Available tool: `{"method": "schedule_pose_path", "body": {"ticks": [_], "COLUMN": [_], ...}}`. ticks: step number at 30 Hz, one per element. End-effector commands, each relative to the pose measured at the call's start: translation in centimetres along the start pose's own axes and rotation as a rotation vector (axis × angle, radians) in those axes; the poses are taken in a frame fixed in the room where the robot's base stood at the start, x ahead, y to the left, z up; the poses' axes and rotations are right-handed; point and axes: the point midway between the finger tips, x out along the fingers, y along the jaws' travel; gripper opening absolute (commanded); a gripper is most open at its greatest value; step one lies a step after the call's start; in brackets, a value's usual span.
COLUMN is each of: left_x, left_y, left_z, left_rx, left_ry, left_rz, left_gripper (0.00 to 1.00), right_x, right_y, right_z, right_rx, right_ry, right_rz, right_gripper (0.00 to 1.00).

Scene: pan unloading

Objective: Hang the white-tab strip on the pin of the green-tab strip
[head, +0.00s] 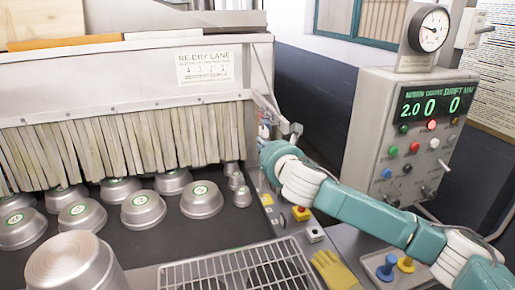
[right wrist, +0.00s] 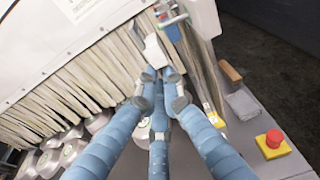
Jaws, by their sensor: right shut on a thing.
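My right gripper (head: 266,132) reaches to the right end of the strip curtain in the head view. In the right wrist view its blue fingers (right wrist: 158,78) are closed together around the lower end of a pale white piece (right wrist: 155,50), which looks like the white-tab strip. Just above and right of it is a metal bracket (right wrist: 172,20) with a bluish-green part. I cannot make out the green-tab strip's pin, and whether the white piece touches the bracket is unclear. My left gripper is not in view.
The strip curtain (head: 120,145) hangs over a dark belt with several metal pans (head: 143,210). A larger pan stack (head: 72,262) stands front left. A wire rack (head: 235,272), yellow glove (head: 333,268) and red emergency button (head: 301,209) lie along the front and right. The control box (head: 400,150) stands right.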

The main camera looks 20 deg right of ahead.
Motion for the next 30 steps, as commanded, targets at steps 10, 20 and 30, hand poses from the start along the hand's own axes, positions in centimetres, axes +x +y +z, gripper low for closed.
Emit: {"method": "schedule_pose_path", "body": {"ticks": [10, 20, 30], "left_x": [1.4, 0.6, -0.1], "left_y": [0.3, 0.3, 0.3], "left_z": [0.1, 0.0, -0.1], "left_rx": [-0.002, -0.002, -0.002], "left_ry": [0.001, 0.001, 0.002], "left_rz": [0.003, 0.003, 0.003], "left_gripper": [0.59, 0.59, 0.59], "right_x": [0.1, 0.0, 0.1], "right_y": [-2.2, -4.0, -4.3], "right_z": [-0.2, -0.2, -0.3], "right_rx": [0.000, 0.001, 0.000], "right_ry": [-0.003, 0.000, -0.002], "right_rz": [-0.001, -0.001, -0.003], "right_gripper": [0.00, 0.00, 0.00]}}
